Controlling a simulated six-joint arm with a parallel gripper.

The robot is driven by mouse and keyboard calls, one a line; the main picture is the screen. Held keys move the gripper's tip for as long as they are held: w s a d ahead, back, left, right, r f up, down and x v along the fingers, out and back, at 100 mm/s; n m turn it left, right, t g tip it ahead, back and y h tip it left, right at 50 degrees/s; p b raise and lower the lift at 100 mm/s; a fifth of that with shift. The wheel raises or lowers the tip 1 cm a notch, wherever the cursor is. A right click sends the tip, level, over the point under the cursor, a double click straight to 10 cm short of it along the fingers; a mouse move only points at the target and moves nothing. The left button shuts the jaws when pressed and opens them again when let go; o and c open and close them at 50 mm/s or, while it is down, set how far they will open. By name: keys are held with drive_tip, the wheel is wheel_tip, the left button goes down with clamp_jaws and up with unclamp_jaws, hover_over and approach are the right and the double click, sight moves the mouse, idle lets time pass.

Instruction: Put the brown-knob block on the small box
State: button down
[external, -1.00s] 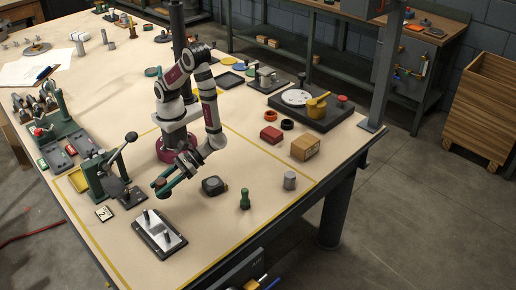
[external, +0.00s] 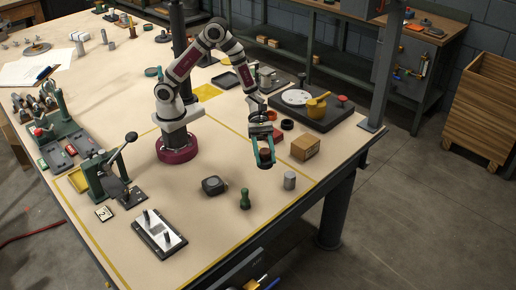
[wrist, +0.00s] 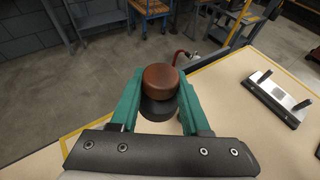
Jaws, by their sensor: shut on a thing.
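The brown-knob block, a round brown knob over a dark base, is between the green fingers of my gripper (external: 266,160). In the wrist view its brown knob (wrist: 160,77) sits between the two fingers of my gripper (wrist: 157,102), with the dark base (wrist: 160,108) below. My gripper is shut on it. The small box (external: 305,147), a tan carton with a dark mark on its side, sits just right of my gripper and apart from it. In the external view the fingers partly hide the block. I cannot tell its exact height above the table.
A grey cylinder (external: 289,180) and a green peg-like piece (external: 245,199) stand nearer the front edge. A dark block (external: 212,186) lies to the left. A red block (external: 277,134) and dark rings are behind my gripper. The light plate with two pins (external: 159,232) lies front left.

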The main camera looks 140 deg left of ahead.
drive_tip(key=s+a+r+n+t+y, duration=0.1)
drive_tip(key=a+n+y, duration=0.2)
drive_tip(key=a, duration=0.6)
drive_tip(key=s+a+r+n+t+y, duration=0.1)
drive_tip(key=a+r+n+y, duration=0.15)
drive_tip(key=a, duration=0.55)
hover_over(306, 141)
drive_tip(key=shift+y, duration=0.35)
drive_tip(key=f, duration=0.7)
drive_tip(key=shift+w+d, duration=0.15)
drive_tip(key=shift+d, duration=0.15)
drive_tip(key=shift+a+f, duration=0.2)
drive_tip(key=shift+f, duration=0.95)
drive_tip(key=shift+a+f, duration=0.15)
drive_tip(key=shift+f, duration=1)
drive_tip(key=shift+c, duration=1.9)
unclamp_jaws()
drive_tip(key=shift+f, duration=0.1)
